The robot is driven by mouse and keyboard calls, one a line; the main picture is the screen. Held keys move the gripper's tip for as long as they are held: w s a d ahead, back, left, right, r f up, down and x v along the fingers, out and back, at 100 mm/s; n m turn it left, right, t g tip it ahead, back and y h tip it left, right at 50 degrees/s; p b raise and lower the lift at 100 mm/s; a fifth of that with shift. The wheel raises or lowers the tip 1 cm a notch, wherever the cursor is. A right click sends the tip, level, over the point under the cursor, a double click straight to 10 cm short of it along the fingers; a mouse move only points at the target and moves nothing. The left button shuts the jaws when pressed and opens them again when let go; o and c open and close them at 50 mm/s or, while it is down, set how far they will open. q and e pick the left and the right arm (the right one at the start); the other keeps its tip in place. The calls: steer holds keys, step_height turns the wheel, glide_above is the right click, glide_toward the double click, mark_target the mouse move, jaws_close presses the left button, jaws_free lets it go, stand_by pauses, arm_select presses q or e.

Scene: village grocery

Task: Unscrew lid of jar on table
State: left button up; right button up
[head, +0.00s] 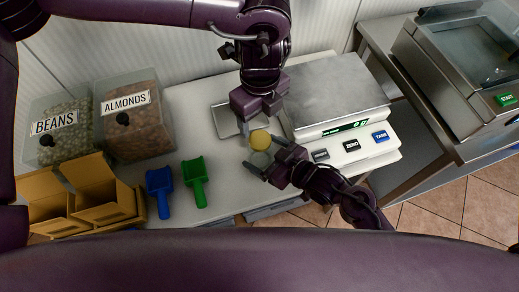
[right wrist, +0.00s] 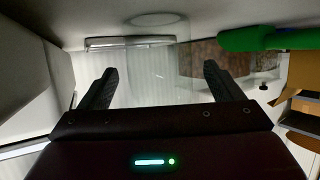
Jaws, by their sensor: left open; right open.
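A small glass jar (head: 260,160) with a round yellow lid (head: 260,139) stands on the table (head: 226,197), near its front middle. The lid is on top of the jar. My left gripper (head: 262,125) is open, just behind and above the lid in the head view. Its fingertips are partly hard to make out. My right gripper (head: 263,158) is open, coming in from the lower right with a finger on either side of the jar. In the right wrist view both open fingers (right wrist: 160,85) show, with clear glass faintly visible between them; contact cannot be told.
A metal tray (head: 224,122) lies behind the jar. A scale (head: 338,90) stands to the right. A blue scoop (head: 160,187) and green scoop (head: 195,180) lie left, near cardboard boxes (head: 95,190). Bins of beans (head: 62,140) and almonds (head: 133,130) stand at back left.

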steer(key=shift+x, duration=1.05)
